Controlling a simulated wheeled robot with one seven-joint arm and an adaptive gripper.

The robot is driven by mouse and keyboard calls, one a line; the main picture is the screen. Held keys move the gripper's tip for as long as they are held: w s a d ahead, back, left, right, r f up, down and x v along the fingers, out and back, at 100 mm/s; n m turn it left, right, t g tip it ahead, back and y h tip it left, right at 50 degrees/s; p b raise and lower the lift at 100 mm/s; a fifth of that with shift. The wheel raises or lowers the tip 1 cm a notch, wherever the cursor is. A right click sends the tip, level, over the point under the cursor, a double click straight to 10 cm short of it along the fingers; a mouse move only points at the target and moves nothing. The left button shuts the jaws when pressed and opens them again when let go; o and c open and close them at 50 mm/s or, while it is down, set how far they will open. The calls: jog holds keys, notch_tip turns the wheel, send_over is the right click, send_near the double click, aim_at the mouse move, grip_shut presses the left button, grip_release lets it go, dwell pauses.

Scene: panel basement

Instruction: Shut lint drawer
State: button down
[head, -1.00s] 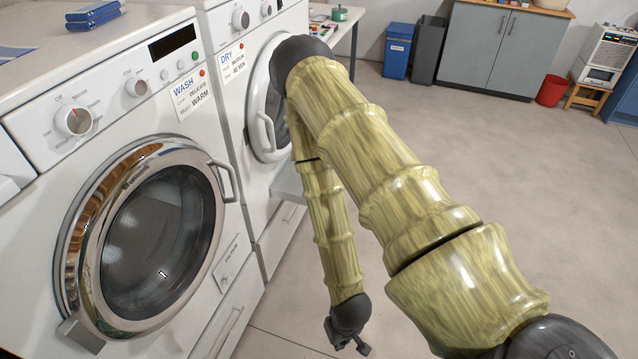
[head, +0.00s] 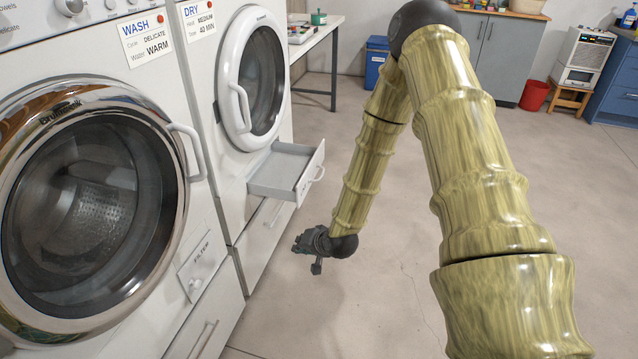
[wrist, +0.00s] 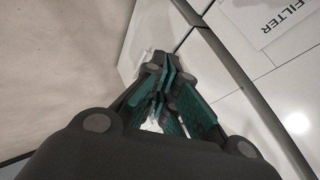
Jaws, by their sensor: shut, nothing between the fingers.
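The lint drawer (head: 283,171) is a grey open tray sticking out of the dryer (head: 232,125), below its round door. Its white front (head: 312,173) carries a handle. My gripper (head: 298,246) is shut and empty. In the head view it hangs below the drawer and a little nearer to me, apart from it. In the wrist view my gripper (wrist: 160,100) has its green-padded fingers together, beside white machine panels. The drawer cannot be made out for sure in the wrist view.
The washer (head: 150,215) stands at the left, with a filter flap (head: 203,265) low on its front; the FILTER label (wrist: 280,18) shows in the wrist view. A table (head: 318,40) and a red bucket (head: 534,96) stand farther back. The floor at the right is clear.

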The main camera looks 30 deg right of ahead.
jog(key=w+d+r+m+t+h+b, duration=0.1)
jog(key=w+d+m+t+b, duration=0.35)
jog(key=w+d+b, duration=0.6)
jog(key=w+d+r+m+t+h+b, duration=0.15)
jog(key=w+d+m+t+b, duration=0.3)
jog(key=d+b, duration=1.05)
jog(key=b, duration=0.6)
send_near(312, 162)
jog(key=w+d, duration=0.2)
jog(key=w, duration=0.1)
jog(key=shift+w+a+m+h, duration=0.3)
jog(key=shift+w+a, duration=0.4)
jog(key=shift+w, duration=0.25)
